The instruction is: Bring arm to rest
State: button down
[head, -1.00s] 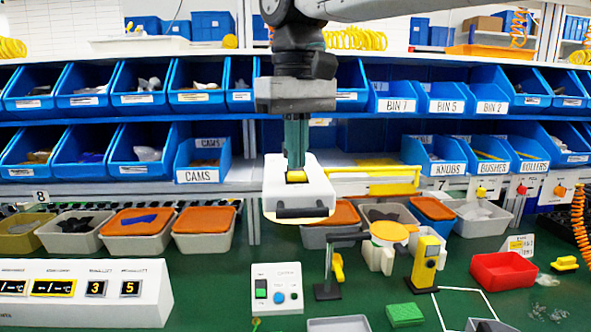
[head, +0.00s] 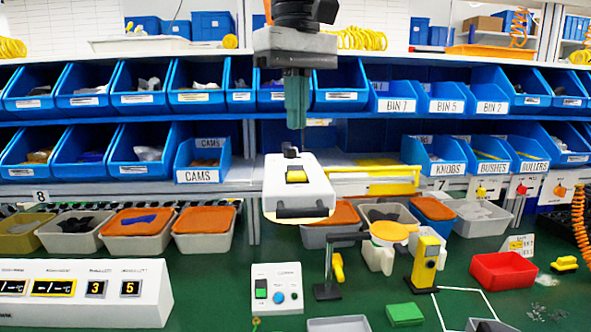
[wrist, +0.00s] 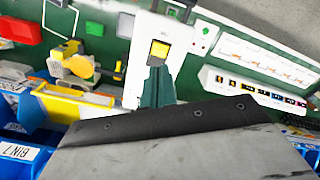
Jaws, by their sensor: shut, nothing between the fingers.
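My gripper (head: 297,116) is shut and empty in the head view, its green fingers pointing down, above the white switch box. It hangs clear of the box, with a visible gap. The white switch box (head: 319,190) has a yellow switch (head: 297,176) on its upper face and a black bar at its front edge. In the wrist view, the green fingers of my gripper (wrist: 157,72) appear close together, with the yellow switch (wrist: 160,49) showing just beyond them in the picture.
Blue bins (head: 336,88) line two shelves behind the gripper. A yellow tool on a stand (head: 425,262), a small control box (head: 277,289), a red tray (head: 502,270) and a white display panel (head: 85,291) stand on the green bench.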

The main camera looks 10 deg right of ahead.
jog(key=s+d+f+m, duration=0.1)
jog(key=s+d+f, duration=0.3)
jog(key=d+f, duration=0.15)
jog(key=s+d+f+m, duration=0.2)
jog(key=s+d+f, duration=0.2)
jog(key=d, duration=0.3)
jog(key=s+d+f+m, duration=0.1)
jog(key=s+d+f, duration=0.3)
jog(key=f, duration=0.4)
jog(key=s+d+f+m+t, duration=0.1)
jog(key=s+d+f, duration=0.3)
jog(key=s+f, duration=0.3)
notch_tip(320, 180, down, 2)
jog(key=shift+s+f+m, duration=0.1)
jog(key=shift+s+m, duration=0.15)
jog(key=shift+m, duration=0.05)
